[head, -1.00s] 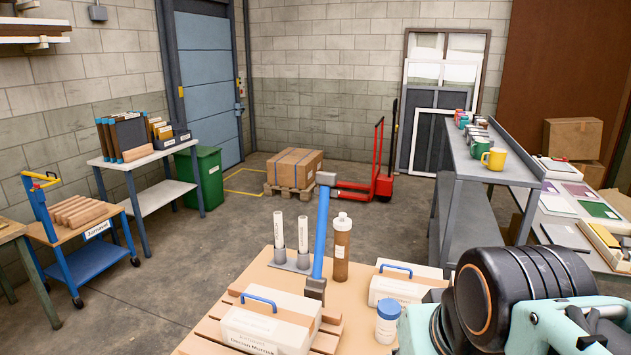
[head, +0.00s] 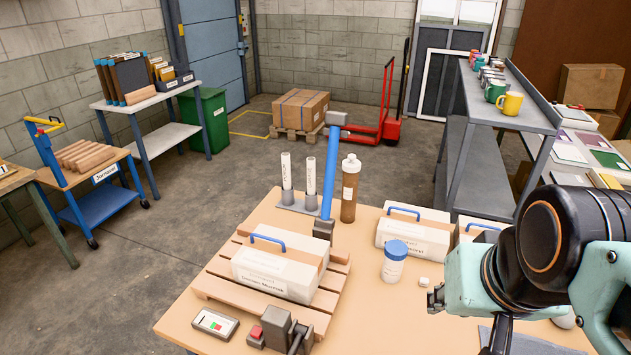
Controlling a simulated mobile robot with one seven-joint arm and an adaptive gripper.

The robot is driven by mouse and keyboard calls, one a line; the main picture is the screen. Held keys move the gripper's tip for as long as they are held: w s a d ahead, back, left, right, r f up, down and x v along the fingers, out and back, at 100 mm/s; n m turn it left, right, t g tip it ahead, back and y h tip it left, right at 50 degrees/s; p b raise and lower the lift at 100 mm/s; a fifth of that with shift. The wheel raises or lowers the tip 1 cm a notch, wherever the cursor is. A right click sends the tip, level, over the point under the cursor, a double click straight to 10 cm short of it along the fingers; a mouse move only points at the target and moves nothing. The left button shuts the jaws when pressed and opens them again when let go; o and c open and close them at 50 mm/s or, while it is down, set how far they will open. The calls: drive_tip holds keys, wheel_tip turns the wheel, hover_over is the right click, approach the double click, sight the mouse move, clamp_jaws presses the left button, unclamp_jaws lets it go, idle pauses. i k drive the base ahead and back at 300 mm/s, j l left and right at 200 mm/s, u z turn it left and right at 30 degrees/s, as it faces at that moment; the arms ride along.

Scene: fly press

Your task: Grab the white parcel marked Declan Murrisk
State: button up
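The white parcel (head: 272,274) has a blue handle, a tan band on top and a front label that seems to read "Declan Murrisk". It sits upright on a small slatted wooden pallet (head: 213,290) on the near table. Nothing is seen touching the parcel.
Similar white parcels with blue handles (head: 405,235) (head: 470,236) stand to the right. A handheld device (head: 215,322) and a small vise (head: 284,330) are in front.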

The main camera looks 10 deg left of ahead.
sight(287, 264)
drive_tip(key=k+j+z, duration=0.2)
drive_tip(key=k+j, duration=0.3)
drive_tip(key=k+j+z, duration=0.2)
drive_tip(key=k+j, duration=0.25)
drive_tip(key=k+l, duration=0.05)
drive_tip(key=k, duration=0.05)
